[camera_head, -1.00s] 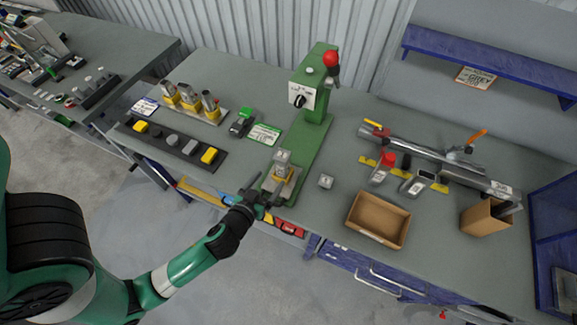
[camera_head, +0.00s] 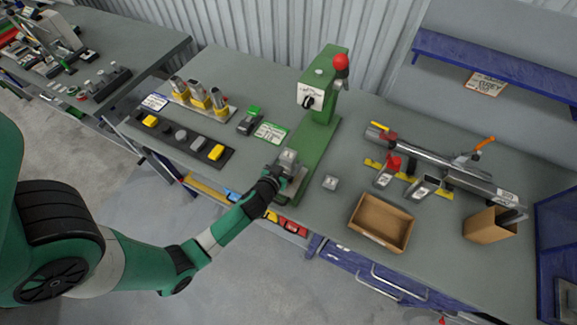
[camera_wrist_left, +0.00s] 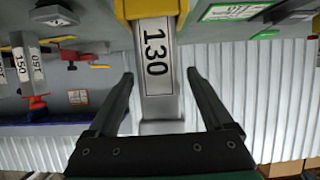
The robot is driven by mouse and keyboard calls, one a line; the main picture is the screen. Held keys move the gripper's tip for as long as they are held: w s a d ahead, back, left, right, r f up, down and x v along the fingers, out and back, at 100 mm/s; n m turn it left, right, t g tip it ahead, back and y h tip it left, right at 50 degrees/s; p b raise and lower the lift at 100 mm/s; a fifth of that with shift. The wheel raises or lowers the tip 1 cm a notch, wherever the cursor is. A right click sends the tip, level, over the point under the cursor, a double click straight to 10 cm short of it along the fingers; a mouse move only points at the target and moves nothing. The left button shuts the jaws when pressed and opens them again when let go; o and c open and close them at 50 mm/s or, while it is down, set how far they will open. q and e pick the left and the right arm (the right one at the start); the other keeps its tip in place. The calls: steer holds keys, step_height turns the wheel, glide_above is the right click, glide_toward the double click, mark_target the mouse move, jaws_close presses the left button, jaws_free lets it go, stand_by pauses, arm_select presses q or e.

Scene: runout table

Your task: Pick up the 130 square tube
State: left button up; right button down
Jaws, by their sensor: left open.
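The 130 square tube (camera_wrist_left: 157,95) is a grey metal tube with a "130" label, with a yellow holder (camera_wrist_left: 150,8) around it at the top of the left wrist view. In the head view its grey top (camera_head: 288,157) shows at the base of the green press. My left gripper (camera_wrist_left: 160,76) is open, with one finger on each side of the tube and visible gaps between. In the head view the left gripper (camera_head: 274,177) is at the press base and hides the lower tube and holder. My right gripper is not in view.
The green press (camera_head: 318,110) with a red knob stands just behind. A small grey block (camera_head: 330,182) and an open cardboard box (camera_head: 381,223) lie to the right. Several tubes stand in a yellow-collared rack (camera_head: 200,98) at the left.

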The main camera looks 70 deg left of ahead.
mark_target(285, 161)
arm_select(q)
jaws_close()
stand_by(0.3)
steer(key=shift+r, duration=0.15)
steer(key=shift+r+p, duration=0.3)
steer(key=shift+r, duration=0.2)
step_height(285, 161, up, 2)
steer(key=shift+r+p, duration=0.1)
steer(key=shift+p, duration=0.25)
steer(key=d+r, duration=0.1)
steer(key=s+d+r, duration=0.1)
steer(key=r, duration=0.1)
steer(key=s+d+r+p, duration=0.1)
steer(key=d+r, duration=0.1)
steer(key=s+d+r+p, duration=0.4)
steer(key=d+p, duration=0.4)
steer(key=shift+s+d+r, duration=0.25)
steer(key=shift+s+r, duration=0.1)
